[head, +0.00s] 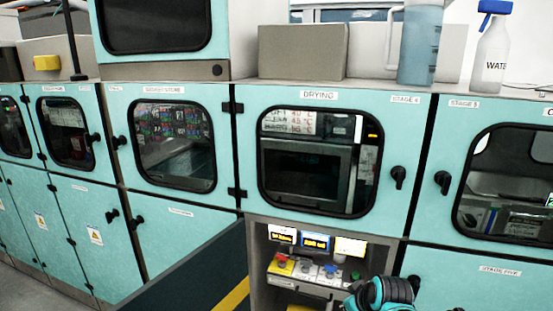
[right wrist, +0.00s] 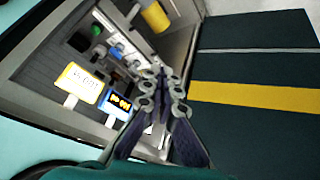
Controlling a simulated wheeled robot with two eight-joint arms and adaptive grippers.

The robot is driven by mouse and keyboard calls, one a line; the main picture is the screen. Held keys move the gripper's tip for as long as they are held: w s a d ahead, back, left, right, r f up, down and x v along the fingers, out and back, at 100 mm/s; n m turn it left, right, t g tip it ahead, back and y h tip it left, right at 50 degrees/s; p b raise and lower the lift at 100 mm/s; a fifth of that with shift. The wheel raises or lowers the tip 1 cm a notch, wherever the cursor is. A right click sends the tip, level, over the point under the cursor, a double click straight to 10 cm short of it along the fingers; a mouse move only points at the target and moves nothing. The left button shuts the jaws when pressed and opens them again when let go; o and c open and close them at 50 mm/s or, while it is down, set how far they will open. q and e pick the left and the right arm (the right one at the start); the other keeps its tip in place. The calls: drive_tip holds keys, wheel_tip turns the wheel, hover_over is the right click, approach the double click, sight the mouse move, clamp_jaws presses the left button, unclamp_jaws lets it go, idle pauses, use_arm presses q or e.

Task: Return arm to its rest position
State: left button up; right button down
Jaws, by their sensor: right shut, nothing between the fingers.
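My right arm (head: 385,293) shows at the bottom of the head view, in front of the control panel below the drying cabinet. My right gripper (right wrist: 162,82) shows in the middle of the right wrist view. Its fingers are shut with nothing between them. It is in front of the control panel (right wrist: 65,50), which has small lit displays and coloured buttons. Whether the fingertips touch the panel cannot be told. The panel also shows in the head view (head: 262,262). My left gripper is not in view.
The teal drying cabinet (head: 240,150) has a shut windowed door with a black handle (head: 398,177). Other teal cabinets stand on both sides. A blue jug (head: 420,45) and a water bottle (head: 493,50) stand on top. A dark surface with a yellow stripe (right wrist: 250,95) lies beside the panel.

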drive_tip(key=s+a+f+m+h, duration=0.1)
drive_tip(key=s+m, duration=0.4)
drive_tip(key=s, duration=1.3)
drive_tip(key=shift+s+f+m, duration=0.25)
drive_tip(key=shift+f+m, duration=0.05)
drive_tip(key=shift+f, duration=0.2)
